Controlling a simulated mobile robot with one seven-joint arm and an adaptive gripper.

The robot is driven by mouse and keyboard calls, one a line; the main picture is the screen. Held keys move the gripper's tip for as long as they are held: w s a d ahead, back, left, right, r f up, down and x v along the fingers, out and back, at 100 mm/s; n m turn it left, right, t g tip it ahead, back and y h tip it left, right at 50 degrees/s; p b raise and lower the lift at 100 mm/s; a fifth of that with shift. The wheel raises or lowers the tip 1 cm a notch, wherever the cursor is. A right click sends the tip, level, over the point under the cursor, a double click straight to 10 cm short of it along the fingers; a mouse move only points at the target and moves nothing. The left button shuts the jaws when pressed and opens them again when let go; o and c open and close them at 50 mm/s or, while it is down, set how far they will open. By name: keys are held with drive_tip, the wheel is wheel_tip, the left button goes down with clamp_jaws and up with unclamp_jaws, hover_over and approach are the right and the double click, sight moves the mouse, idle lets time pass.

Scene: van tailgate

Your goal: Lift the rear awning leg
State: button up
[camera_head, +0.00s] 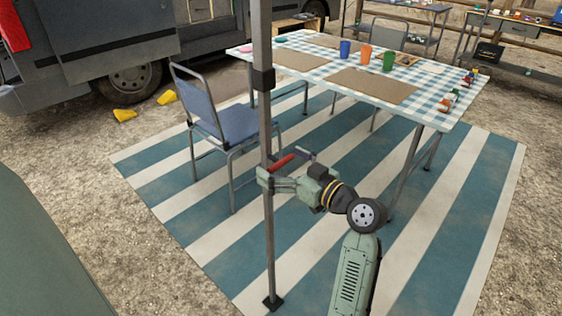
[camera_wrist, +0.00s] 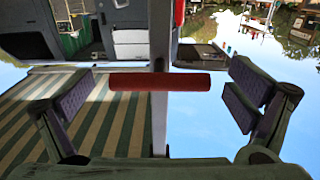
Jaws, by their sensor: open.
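The rear awning leg (camera_head: 268,228) is a grey upright pole with a dark collar (camera_head: 263,79) and a small dark foot (camera_head: 272,302) near the mat's front edge. A red bar-shaped handle (camera_head: 281,161) sticks out from it at mid-height. My gripper (camera_head: 284,167) is at the handle, with its fingers apart. In the wrist view, the red handle (camera_wrist: 160,82) lies crosswise in front of the leg (camera_wrist: 159,125), between my open fingers (camera_wrist: 163,92), with a clear gap on both sides. The top of the leg is out of view.
A blue chair (camera_head: 235,123) stands just behind the leg. A table (camera_head: 440,118) with a checked cloth, mats and cups is behind my gripper. The striped mat (camera_head: 330,235) is mostly clear. A van (camera_head: 100,45) and yellow wedges (camera_head: 124,115) are at the back left.

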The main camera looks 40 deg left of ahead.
drive_tip(key=shift+c, duration=0.3)
drive_tip(key=c, duration=1.6)
wheel_tip(320, 180, up, 13)
drive_tip(key=p, duration=0.4)
drive_tip(key=shift+f, duration=0.1)
drive_tip(key=shift+c, duration=0.2)
drive_tip(key=o, duration=1.4)
drive_tip(key=shift+c, duration=0.2)
drive_tip(key=o, duration=0.3)
drive_tip(key=shift+o, duration=0.2)
drive_tip(key=shift+d+f, duration=0.1)
drive_tip(key=shift+d, duration=0.05)
drive_tip(key=s+d, duration=0.1)
drive_tip(key=d, duration=1)
drive_tip(key=shift+d, duration=0.4)
